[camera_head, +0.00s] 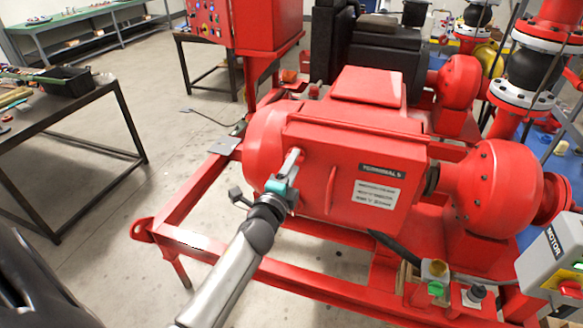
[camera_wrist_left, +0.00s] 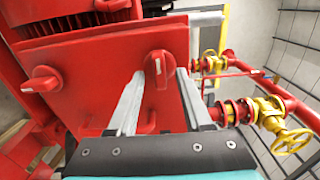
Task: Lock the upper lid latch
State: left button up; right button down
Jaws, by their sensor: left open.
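The red terminal box lid (camera_head: 345,150), with a dark label plate and a small handle (camera_head: 331,188), faces me in the head view. My left gripper (camera_head: 292,161) is at the lid's left edge and hides what is behind it. In the left wrist view, the red lid (camera_wrist_left: 95,85) carries one red turn latch (camera_wrist_left: 158,67) with a pale mark, between the tips of my open left gripper (camera_wrist_left: 158,78). A second red latch (camera_wrist_left: 43,80) is further left. I cannot tell whether the fingers touch the latch, nor which latch is upper. My right gripper is not in view.
The red skid frame (camera_head: 205,250) runs below the box. A red motor end (camera_head: 495,190) and a grey motor switch box (camera_head: 555,265) stand to the right. A dark table (camera_head: 70,115) is at the left. Red pipes with yellow valves (camera_wrist_left: 290,140) show in the left wrist view.

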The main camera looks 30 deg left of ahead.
pick_arm(q)
jog(key=shift+s, duration=0.1)
jog(key=b+v, duration=0.2)
jog(key=v, duration=1.3)
jog(key=shift+f, duration=0.15)
jog(key=s+d+f+n+g+h+b, duration=0.1)
jog(key=s+d+f+n+g+b, duration=0.15)
jog(key=f, duration=1.05)
jog(key=s+d+f+n+g+h+b, duration=0.1)
jog(key=s+d+f+n+g+b, duration=0.15)
jog(key=f, duration=1.15)
jog(key=s+d+f+n+g+h+b, duration=0.2)
jog(key=f+g+b, duration=0.15)
jog(key=f, duration=0.95)
jog(key=s+d+f+n+g+b, duration=0.1)
jog(key=s+f+n+g+b, duration=0.5)
jog(key=s+f, duration=1.7)
jog(key=shift+s+d+f+g+b, duration=0.25)
jog(key=shift+s+g+b, duration=0.2)
jog(key=shift+s+g, duration=0.55)
